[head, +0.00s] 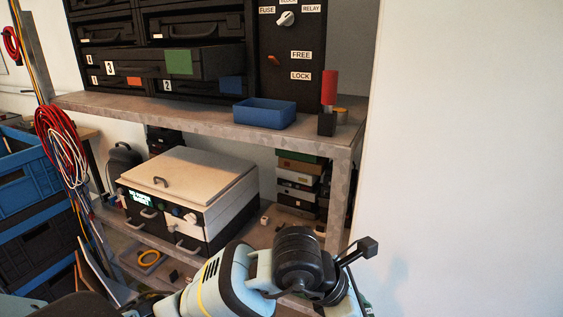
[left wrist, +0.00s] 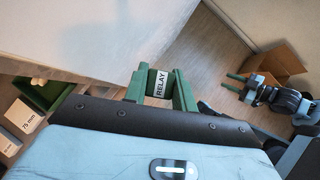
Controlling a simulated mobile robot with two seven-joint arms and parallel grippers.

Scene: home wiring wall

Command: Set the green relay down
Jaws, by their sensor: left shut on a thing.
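The green relay (left wrist: 161,84), with a white RELAY label, shows in the left wrist view. It sits between the two green fingers of my left gripper (left wrist: 160,90), which is shut on it. My right gripper (left wrist: 236,83) shows in the left wrist view at the right. Its two green fingers are apart with nothing visible between them.
In the head view, a metal shelf (head: 200,118) carries drawers (head: 180,62), a blue tray (head: 264,113) and a red cylinder (head: 329,88) on a black block. A switch panel (head: 290,45) stands above. A lidded case (head: 180,185) is below. A cardboard box (left wrist: 284,62) lies on the floor.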

